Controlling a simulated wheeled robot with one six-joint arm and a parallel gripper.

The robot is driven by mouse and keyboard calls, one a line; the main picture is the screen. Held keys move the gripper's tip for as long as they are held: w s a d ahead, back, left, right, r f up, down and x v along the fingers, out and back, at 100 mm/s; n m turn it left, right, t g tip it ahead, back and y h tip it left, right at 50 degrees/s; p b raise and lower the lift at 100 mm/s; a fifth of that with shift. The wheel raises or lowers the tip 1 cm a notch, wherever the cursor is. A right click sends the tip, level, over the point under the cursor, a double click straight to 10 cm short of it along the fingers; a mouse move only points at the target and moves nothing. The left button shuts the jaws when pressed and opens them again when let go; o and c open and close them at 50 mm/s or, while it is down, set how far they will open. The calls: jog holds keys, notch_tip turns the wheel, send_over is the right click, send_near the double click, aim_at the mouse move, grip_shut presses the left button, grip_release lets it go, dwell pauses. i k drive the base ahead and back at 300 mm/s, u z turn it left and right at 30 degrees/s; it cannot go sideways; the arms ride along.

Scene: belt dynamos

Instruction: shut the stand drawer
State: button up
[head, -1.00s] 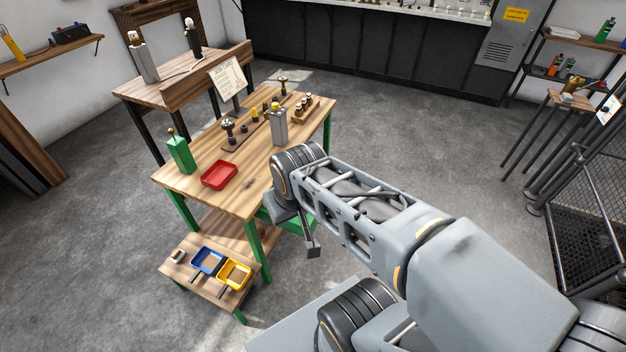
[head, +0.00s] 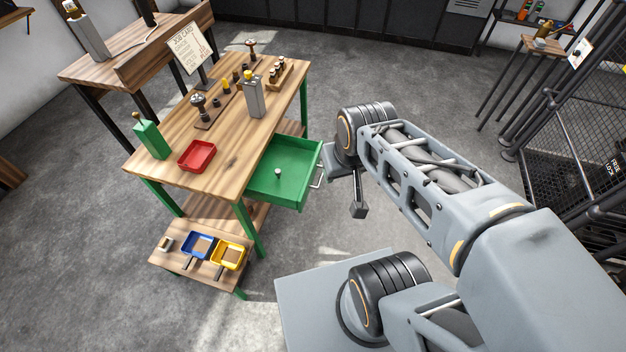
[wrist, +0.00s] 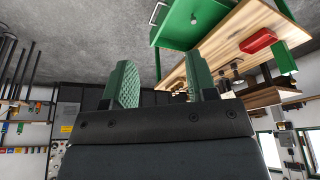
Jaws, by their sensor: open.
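The green stand drawer (head: 272,188) is pulled out of the right side of the wooden workbench. A small white knob-like item (head: 278,173) is inside it. Its metal handle (head: 317,175) is on the outer front. My gripper (head: 358,208) hangs to the right of the handle, apart from it. In the wrist view my gripper (wrist: 160,85) shows two green-padded fingers spread apart with nothing between them. The open drawer (wrist: 180,32) and its handle (wrist: 158,13) show at the top of that view, beyond the fingers.
The bench top (head: 228,150) holds a red tray (head: 197,156), a green bottle (head: 152,140), a grey canister (head: 253,97) and several small parts. A low shelf in front carries a blue tray (head: 198,246) and a yellow tray (head: 228,256).

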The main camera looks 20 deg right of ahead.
aim_at(299, 159)
jog(key=z, duration=0.55)
jog(key=k, duration=1.25)
jog(key=u, duration=0.25)
jog(key=i, duration=0.7)
jog(key=u, duration=0.45)
jog(key=i, duration=0.8)
jog(key=z, duration=0.25)
